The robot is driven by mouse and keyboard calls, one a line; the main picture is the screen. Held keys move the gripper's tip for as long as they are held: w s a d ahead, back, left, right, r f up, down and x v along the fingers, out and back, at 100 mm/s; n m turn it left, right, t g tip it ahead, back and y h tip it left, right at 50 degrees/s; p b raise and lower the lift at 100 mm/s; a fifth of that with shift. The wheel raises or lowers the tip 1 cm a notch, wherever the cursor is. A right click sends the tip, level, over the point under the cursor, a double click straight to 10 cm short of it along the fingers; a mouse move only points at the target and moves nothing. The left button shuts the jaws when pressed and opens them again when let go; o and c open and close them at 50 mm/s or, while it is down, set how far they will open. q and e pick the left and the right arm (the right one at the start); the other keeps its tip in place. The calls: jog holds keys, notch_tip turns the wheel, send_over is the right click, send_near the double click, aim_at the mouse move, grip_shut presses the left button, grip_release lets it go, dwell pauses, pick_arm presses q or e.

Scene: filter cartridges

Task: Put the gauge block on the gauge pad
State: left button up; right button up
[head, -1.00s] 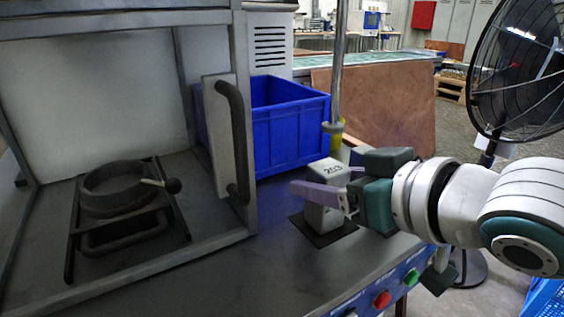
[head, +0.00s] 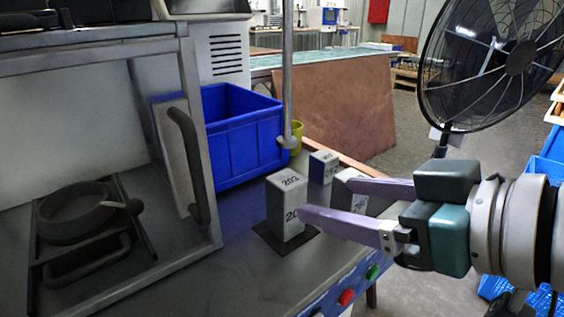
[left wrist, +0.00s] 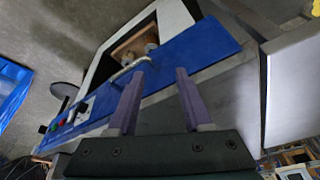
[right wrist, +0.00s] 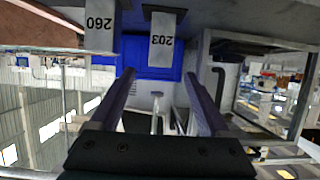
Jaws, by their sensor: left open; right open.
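A grey block marked 203 (head: 284,203) stands upright on the dark square pad (head: 268,238) at the front of the bench. It also shows in the right wrist view (right wrist: 165,42). A second block, marked 260 (head: 345,190), stands to its right, partly hidden by my right gripper's fingers; the right wrist view shows it too (right wrist: 100,30). My right gripper (head: 325,199) is open and empty, right of the 203 block. One fingertip overlaps that block's edge in the head view; I cannot tell whether they touch. My left gripper (left wrist: 156,74) is open and empty near the blue front panel.
A blue bin (head: 245,145) and a metal post (head: 287,80) stand at the back. A framed enclosure with a dark handle (head: 189,160) is on the left. A fan (head: 490,70) stands at right.

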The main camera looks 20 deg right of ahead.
jog(key=s+d+f+m+g+h, duration=0.1)
jog(key=s+f+g, duration=0.3)
jog(key=s, duration=0.4)
jog(key=s+d+f+m+g+h, duration=0.1)
jog(key=s+f+g+h, duration=0.2)
jog(key=s, duration=0.6)
notch_tip(320, 180, down, 2)
jog(key=shift+f+g, duration=0.1)
jog(key=shift+g, duration=1)
